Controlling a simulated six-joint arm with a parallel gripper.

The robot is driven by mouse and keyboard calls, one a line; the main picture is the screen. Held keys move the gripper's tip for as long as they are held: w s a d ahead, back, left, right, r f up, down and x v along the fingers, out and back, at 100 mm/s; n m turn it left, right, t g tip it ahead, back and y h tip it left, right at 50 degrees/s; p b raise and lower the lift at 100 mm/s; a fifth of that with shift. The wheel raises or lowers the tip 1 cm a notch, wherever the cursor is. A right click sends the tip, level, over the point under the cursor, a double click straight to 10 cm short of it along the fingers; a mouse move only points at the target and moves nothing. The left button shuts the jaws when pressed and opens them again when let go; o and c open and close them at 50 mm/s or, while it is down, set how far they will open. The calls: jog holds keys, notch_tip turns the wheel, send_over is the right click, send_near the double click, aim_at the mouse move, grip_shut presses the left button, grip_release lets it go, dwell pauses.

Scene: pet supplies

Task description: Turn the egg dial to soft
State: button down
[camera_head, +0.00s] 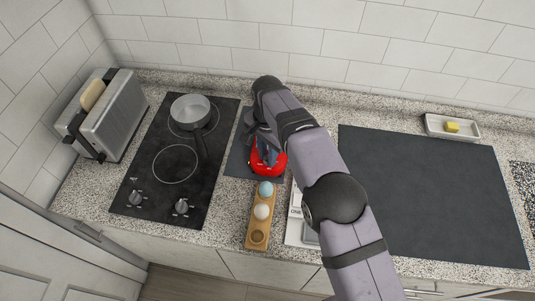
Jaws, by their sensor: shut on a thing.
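The red egg dial device (268,163) sits on a dark mat (237,166) between the cooktop and the large dark board. My gripper (262,150) reaches down onto its top and is shut on it. The fingers and arm cover much of the dial, so its markings and the soft setting cannot be read. My arm comes in from the lower right.
A wooden egg holder (258,236) with a bluish egg (265,188) and a whitish egg (261,211) stands just in front. A cooktop (160,190) with a pot (190,110) and a toaster (110,110) are left. A dark board (430,200) and a sponge dish (435,124) are right.

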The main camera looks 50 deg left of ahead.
jog(key=shift+a+r, duration=0.1)
jog(key=shift+r, duration=0.05)
jog(key=c, duration=1.6)
grip_release()
jog(key=shift+o, duration=0.2)
jog(key=shift+r+b, duration=0.95)
jog(key=shift+r, duration=2.7)
